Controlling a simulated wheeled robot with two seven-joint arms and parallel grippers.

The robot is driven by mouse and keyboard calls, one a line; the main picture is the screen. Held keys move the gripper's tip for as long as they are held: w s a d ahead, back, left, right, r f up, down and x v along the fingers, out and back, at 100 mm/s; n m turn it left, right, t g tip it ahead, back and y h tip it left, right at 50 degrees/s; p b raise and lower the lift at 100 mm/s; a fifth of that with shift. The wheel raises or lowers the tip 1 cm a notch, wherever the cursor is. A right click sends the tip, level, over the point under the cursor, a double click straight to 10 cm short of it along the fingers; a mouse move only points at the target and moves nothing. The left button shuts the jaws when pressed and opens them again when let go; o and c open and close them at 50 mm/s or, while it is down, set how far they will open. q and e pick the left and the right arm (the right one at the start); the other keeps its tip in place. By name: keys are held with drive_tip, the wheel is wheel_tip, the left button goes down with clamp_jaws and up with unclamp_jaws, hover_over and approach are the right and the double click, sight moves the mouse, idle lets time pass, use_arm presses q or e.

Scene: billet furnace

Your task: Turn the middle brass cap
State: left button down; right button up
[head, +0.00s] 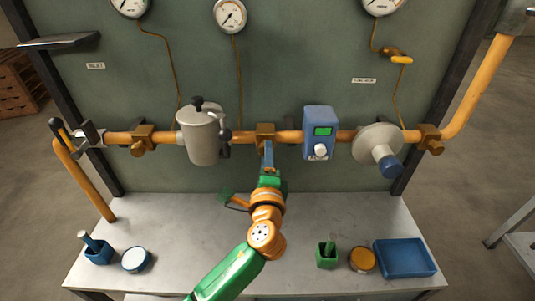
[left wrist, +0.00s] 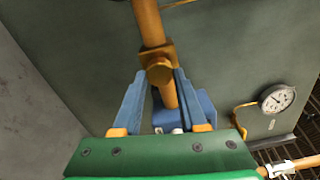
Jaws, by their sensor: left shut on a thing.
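The middle brass block (head: 265,129) sits on the orange pipe between the grey canister and the blue box. Its brass cap (left wrist: 159,73) shows in the left wrist view, between the tips of two blue fingers. My left gripper (head: 267,150) reaches up to it from below and covers the cap in the head view. In the left wrist view its fingers (left wrist: 160,84) are closed on the cap's sides. Similar brass caps stand at the left (head: 138,149) and right (head: 435,147) of the pipe. My right gripper is not in view.
A grey canister (head: 202,142) is left of my gripper; a blue box (head: 319,130) and a grey disc with a blue knob (head: 377,143) are right. The bench (head: 190,220) below holds cups, tins and a blue tray (head: 405,246). Gauges (head: 230,15) hang above.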

use_arm(q)
drive_tip(key=shift+r, duration=0.25)
drive_tip(key=c, duration=0.8)
unclamp_jaws()
drive_tip(key=o, duration=0.4)
drive_tip(key=shift+w+a, duration=0.1)
drive_tip(key=shift+w, duration=0.05)
drive_tip(key=shift+c, duration=0.2)
drive_tip(key=s+b, duration=0.1)
drive_tip(key=s, duration=0.6)
drive_tip(key=shift+f, duration=0.2)
drive_tip(key=shift+a, duration=0.1)
